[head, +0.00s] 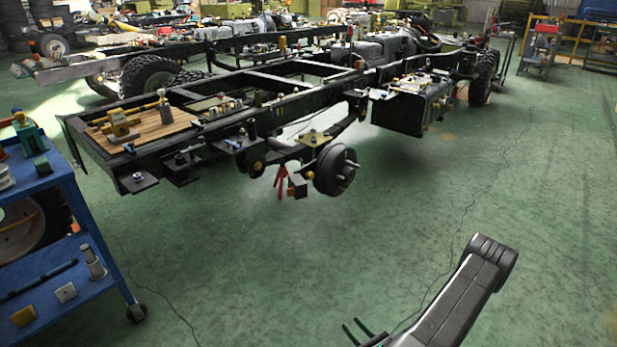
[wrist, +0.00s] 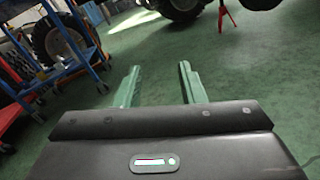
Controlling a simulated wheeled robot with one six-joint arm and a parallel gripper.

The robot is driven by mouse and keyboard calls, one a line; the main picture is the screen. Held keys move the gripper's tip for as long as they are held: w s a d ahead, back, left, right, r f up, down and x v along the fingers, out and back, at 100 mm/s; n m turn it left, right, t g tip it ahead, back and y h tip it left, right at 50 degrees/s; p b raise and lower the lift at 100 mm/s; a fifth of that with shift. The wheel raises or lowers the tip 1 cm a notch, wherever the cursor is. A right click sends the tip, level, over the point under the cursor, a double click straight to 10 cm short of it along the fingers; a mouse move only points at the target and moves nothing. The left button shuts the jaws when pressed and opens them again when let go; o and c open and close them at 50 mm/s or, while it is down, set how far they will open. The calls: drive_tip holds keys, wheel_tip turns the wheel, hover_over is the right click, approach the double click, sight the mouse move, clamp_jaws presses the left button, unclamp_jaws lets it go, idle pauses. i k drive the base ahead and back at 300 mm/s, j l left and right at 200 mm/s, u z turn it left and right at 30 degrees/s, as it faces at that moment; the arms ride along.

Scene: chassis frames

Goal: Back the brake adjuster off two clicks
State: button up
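A dark brake drum (head: 336,171) sits at the near axle end of the black chassis frame (head: 225,118) in the head view. A small block with an orange part (head: 298,187) hangs just left of the drum. I cannot pick out the brake adjuster for certain at this size. My gripper (wrist: 158,70) has two green fingers spread well apart with nothing between them. In the head view the finger ends (head: 357,328) show low at the bottom edge, well short of the drum and over open floor.
A red stand (head: 281,183) is under the axle. A blue cart (head: 62,240) with parts on its shelves stands at the left; a blue cart (wrist: 75,45) also shows in the wrist view.

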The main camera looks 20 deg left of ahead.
sight(310, 175)
drive_tip(key=i+j+u, duration=0.25)
drive_tip(key=i, duration=1)
drive_tip(key=i+l+u, duration=0.25)
drive_tip(key=i, duration=0.95)
